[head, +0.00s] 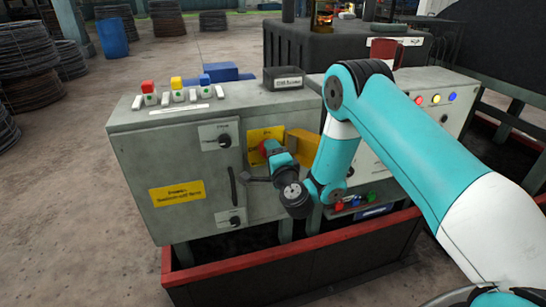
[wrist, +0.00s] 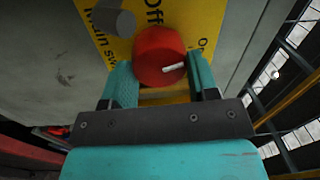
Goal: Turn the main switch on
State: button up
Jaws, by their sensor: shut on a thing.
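The main switch is a red rotary knob (wrist: 158,55) on a yellow plate (wrist: 205,22) marked "Main sw" and "Off". A white pointer mark on the knob points to the right in the wrist view. In the head view the yellow plate (head: 262,133) is on the front of the grey cabinet, and the knob (head: 268,147) is mostly hidden by my gripper. My gripper (wrist: 160,80) has its two teal fingers on either side of the knob, shut on it. My gripper also shows in the head view (head: 272,155).
The grey cabinet (head: 160,150) carries other rotary knobs, a vertical handle (head: 233,188) and coloured buttons on top. A yellow open door or bracket (head: 303,143) stands right of the switch. A red-rimmed trough (head: 265,262) runs below. A grey cylinder (wrist: 112,20) is beside the knob.

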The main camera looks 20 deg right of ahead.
jog(key=shift+f+m, duration=0.15)
jog(key=shift+m, duration=1.55)
jog(key=shift+b, duration=0.3)
jog(key=o, duration=0.9)
